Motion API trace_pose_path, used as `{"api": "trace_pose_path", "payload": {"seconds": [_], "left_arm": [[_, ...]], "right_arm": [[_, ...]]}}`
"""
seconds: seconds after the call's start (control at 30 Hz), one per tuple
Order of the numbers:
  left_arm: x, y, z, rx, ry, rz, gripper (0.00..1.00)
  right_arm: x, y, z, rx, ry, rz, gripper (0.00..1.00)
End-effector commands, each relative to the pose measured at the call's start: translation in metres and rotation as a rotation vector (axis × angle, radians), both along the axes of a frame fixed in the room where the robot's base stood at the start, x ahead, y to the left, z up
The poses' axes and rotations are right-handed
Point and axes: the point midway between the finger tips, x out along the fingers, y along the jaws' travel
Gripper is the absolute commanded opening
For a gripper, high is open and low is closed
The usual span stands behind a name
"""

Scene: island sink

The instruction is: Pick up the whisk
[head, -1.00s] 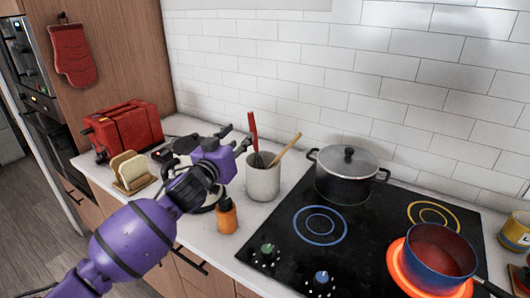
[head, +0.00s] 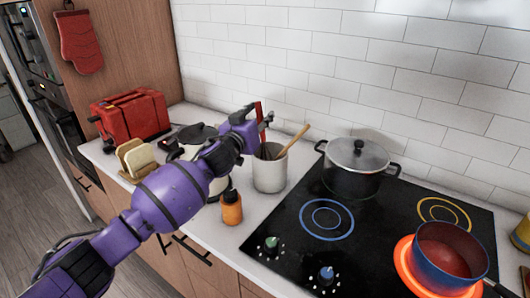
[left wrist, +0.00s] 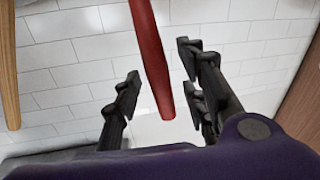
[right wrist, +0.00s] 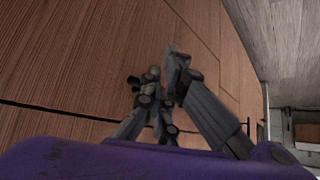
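The whisk stands in a grey-white utensil crock (head: 270,175) on the counter. Its red handle (head: 267,119) rises out of the crock; its head is hidden inside. In the left wrist view the red handle (left wrist: 152,62) runs between the two fingers, with a gap on each side. My left gripper (head: 259,116) is open around the upper handle, above the crock. My right gripper (right wrist: 166,72) shows only in the right wrist view, empty in front of wooden cabinet fronts; its fingertips look close together, and I cannot tell whether they meet.
A wooden utensil (head: 294,139) leans from the same crock. An orange bottle (head: 232,209) stands in front of it. A lidded pot (head: 357,169) is on the hob to the right, and a blue-red pan (head: 447,258) sits on a glowing burner. A red toaster (head: 130,115) stands left.

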Motion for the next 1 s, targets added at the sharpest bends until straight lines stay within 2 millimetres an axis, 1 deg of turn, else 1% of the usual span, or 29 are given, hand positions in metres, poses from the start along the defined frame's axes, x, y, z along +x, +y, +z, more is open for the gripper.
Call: {"api": "trace_pose_path", "payload": {"seconds": [0.1, 0.4, 0.6, 0.77, 0.87, 1.0], "left_arm": [[0.000, 0.000, 0.000, 0.000, 0.000, 0.000, 0.39], [0.000, 0.000, 0.000, 0.000, 0.000, 0.000, 0.00], [0.000, 0.000, 0.001, 0.000, -0.001, 0.000, 0.00], [0.000, 0.001, 0.003, 0.000, -0.001, 0.000, 0.00], [0.000, 0.001, 0.009, 0.000, -0.003, 0.000, 0.00], [0.000, 0.001, 0.027, -0.001, -0.006, 0.001, 0.00]], "right_arm": [[0.002, -0.001, 0.002, -0.001, -0.005, 0.001, 0.00], [-0.005, -0.005, -0.003, -0.011, 0.009, 0.009, 0.00], [-0.009, -0.006, -0.006, -0.013, 0.020, 0.009, 0.00], [-0.009, -0.006, -0.006, -0.012, 0.020, 0.008, 0.00], [-0.008, -0.004, -0.004, -0.009, 0.016, 0.006, 0.00], [-0.004, -0.002, 0.000, -0.003, 0.008, 0.002, 0.00]]}}
